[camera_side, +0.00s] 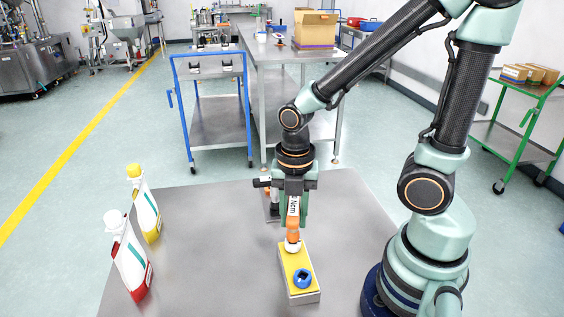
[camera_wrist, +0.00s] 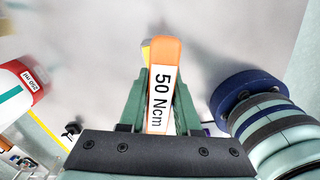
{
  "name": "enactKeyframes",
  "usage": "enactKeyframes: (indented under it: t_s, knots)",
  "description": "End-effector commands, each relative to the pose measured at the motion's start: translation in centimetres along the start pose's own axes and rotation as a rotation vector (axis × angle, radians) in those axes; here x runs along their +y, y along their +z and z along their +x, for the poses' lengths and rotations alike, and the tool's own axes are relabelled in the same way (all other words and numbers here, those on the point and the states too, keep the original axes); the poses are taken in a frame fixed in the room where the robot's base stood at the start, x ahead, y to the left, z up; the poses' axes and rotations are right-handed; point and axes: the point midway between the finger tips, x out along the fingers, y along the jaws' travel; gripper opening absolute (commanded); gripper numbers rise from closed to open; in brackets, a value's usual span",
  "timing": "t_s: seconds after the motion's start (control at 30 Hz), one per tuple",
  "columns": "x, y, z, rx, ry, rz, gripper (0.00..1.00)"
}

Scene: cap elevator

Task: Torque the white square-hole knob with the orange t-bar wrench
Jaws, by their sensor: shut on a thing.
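My gripper (camera_side: 294,204) is shut on the orange t-bar wrench (camera_side: 292,234), which hangs upright below it. The wrench's white label reads "50 Ncm" in the wrist view (camera_wrist: 162,97), between my green fingers. The white square-hole knob (camera_side: 292,247) sits at the far end of a yellow-topped block (camera_side: 289,262). The wrench's lower end is right at this knob and hides its hole; I cannot tell if the tip is seated in it. A blue knob (camera_side: 303,279) with a dark hole is at the near end of the block.
A white bottle with a yellow top (camera_side: 146,210) and a white and red bottle (camera_side: 131,262) stand at the left of the grey table (camera_side: 210,240). The red one also shows in the wrist view (camera_wrist: 22,85). The table between bottles and block is clear.

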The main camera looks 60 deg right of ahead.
Motion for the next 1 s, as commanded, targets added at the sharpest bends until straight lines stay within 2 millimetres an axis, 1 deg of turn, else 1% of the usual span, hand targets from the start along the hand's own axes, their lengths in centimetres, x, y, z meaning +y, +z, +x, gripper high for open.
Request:
enactKeyframes:
  t_s: [0.47, 0.77, 0.87, 1.0]
  knots:
    - [-0.02, -0.01, 0.66, 0.0, -0.001, 0.0, 0.0]
    - [-0.01, 0.0, 0.74, 0.0, 0.0, 0.003, 0.0]
    - [-0.01, -0.01, 0.87, 0.0, 0.0, 0.061, 0.0]
    - [0.0, -0.01, 1.02, 0.0, 0.001, 0.22, 0.0]
